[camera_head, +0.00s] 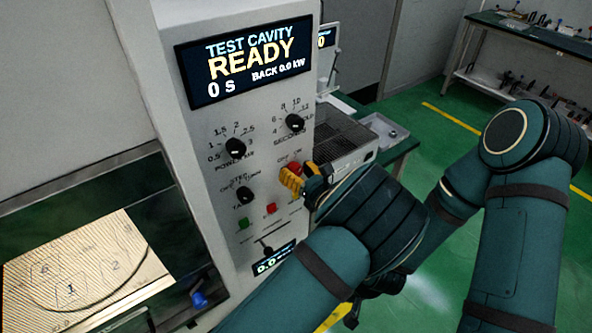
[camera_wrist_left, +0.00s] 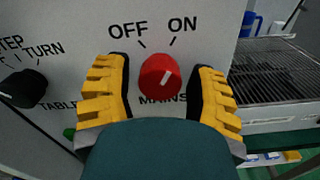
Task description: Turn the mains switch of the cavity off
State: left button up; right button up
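The red mains switch (camera_wrist_left: 160,76) is a round knob on the white panel, with OFF and ON printed above it. Its white pointer line leans up and right, toward ON. In the head view the mains switch (camera_head: 294,167) is partly covered by my left gripper (camera_head: 301,176). In the left wrist view the yellow-padded fingers of my left gripper (camera_wrist_left: 160,88) stand apart on either side of the knob, with visible gaps. Black parts at the end of my right arm (camera_head: 372,290) show low behind the left arm; the fingers are not clear.
The cavity's display (camera_head: 250,62) reads READY. Black power (camera_head: 235,148), seconds (camera_head: 295,123) and turntable (camera_head: 244,194) knobs surround the switch. Green (camera_head: 243,223) and red (camera_head: 271,208) buttons sit below. A grille-topped unit (camera_head: 345,140) stands close at right.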

pick_arm(q)
jog(key=c, duration=0.7)
jog(key=shift+c, duration=0.2)
jog(key=shift+f+n+b, duration=0.15)
jog(key=shift+n+b, duration=0.55)
jog(key=shift+b, duration=0.05)
jog(key=n+b, duration=0.8)
jog(key=b, duration=0.1)
jog(key=shift+n, duration=0.3)
grip_shut()
jog(key=shift+n+b, duration=1)
jog(key=shift+b, duration=0.3)
jog(key=shift+r, duration=0.2)
